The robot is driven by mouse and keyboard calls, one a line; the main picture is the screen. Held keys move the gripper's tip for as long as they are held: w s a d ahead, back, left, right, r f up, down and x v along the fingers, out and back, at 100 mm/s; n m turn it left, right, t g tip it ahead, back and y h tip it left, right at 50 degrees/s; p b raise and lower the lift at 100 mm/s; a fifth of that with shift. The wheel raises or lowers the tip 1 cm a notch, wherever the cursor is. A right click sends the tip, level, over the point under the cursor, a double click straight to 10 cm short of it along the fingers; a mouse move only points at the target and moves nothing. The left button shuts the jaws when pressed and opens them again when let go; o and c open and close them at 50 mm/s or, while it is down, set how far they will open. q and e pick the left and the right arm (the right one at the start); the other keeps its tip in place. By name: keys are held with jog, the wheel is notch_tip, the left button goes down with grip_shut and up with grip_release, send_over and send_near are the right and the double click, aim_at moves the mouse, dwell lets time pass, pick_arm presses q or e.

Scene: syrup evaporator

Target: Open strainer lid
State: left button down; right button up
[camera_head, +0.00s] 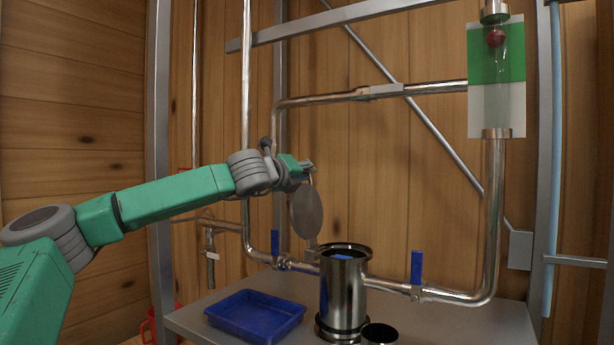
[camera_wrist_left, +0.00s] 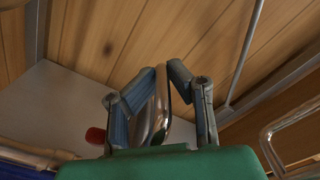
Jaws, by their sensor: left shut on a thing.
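The strainer (camera_head: 343,292) is an upright shiny metal cylinder on the grey shelf, and its top is open. Its round metal lid (camera_head: 306,212) stands nearly upright above the strainer's back left rim. I cannot tell whether its lower edge is joined to the rim. My left gripper (camera_head: 307,172) is at the lid's upper edge, shut on it. In the left wrist view the lid (camera_wrist_left: 159,104) shows edge-on between the two fingers of the left gripper (camera_wrist_left: 157,90). My right gripper is not in view.
A blue tray (camera_head: 256,316) lies on the shelf (camera_head: 465,325) left of the strainer. A small dark-topped metal cup (camera_head: 380,334) stands in front of it. Pipes with blue valve handles (camera_head: 417,267) run on both sides. A sight glass (camera_head: 497,80) is at upper right.

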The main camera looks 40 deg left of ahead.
pick_arm(q)
jog(key=shift+s+a+r, duration=0.1)
jog(key=shift+a+r, duration=0.05)
jog(key=shift+r, duration=0.7)
jog(key=c, duration=1.9)
grip_release()
jog(key=o, duration=0.3)
jog(key=shift+f, duration=0.15)
jog(key=shift+w+f, duration=0.3)
jog(key=shift+w, duration=0.05)
jog(key=v, duration=1.2)
jog(key=shift+f, duration=0.25)
jog(key=shift+w+a, duration=0.1)
